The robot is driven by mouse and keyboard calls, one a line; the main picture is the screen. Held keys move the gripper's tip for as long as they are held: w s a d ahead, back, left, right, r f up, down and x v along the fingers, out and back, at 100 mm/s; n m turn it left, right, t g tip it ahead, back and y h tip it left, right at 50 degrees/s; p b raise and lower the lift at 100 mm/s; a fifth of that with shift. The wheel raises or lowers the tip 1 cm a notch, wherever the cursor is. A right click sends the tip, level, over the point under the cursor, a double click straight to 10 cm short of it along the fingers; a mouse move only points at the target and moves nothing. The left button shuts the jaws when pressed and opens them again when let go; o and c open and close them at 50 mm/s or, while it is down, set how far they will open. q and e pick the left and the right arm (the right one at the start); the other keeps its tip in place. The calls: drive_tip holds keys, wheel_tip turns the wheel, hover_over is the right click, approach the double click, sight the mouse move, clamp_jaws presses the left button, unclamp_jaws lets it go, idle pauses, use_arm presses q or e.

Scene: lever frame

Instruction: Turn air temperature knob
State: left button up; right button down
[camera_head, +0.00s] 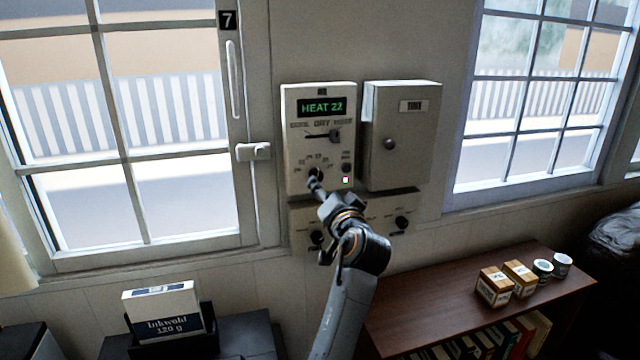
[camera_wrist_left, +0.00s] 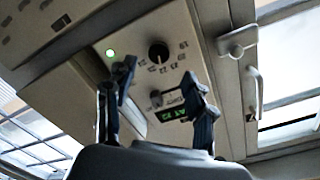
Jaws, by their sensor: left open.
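A pale wall control panel (camera_head: 290,140) has a green display (camera_head: 322,107) reading "HEAT 22" and a mode lever (camera_head: 335,135) below it. The round black temperature knob (camera_wrist_left: 158,52), with numbers around it, shows clearly in the left wrist view, where the panel looks upside down. In the head view the knob is partly hidden by my left gripper (camera_head: 316,185), which is up at the panel's lower part. In the left wrist view the fingers of my left gripper (camera_wrist_left: 158,78) are spread wide and empty, with the knob beyond them. I see no contact with the knob. My right gripper is not in view.
A grey box (camera_head: 425,150) with a round knob is mounted to the right of the panel. A lower panel (camera_head: 300,215) with dark knobs sits beneath. Windows flank both sides; the left one has a handle (camera_head: 254,151). A brown shelf (camera_head: 420,305) holds small boxes and cans.

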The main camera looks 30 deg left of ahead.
use_arm(q)
drive_tip(key=v, duration=0.3)
drive_tip(key=shift+s+d, duration=0.3)
idle(0.3)
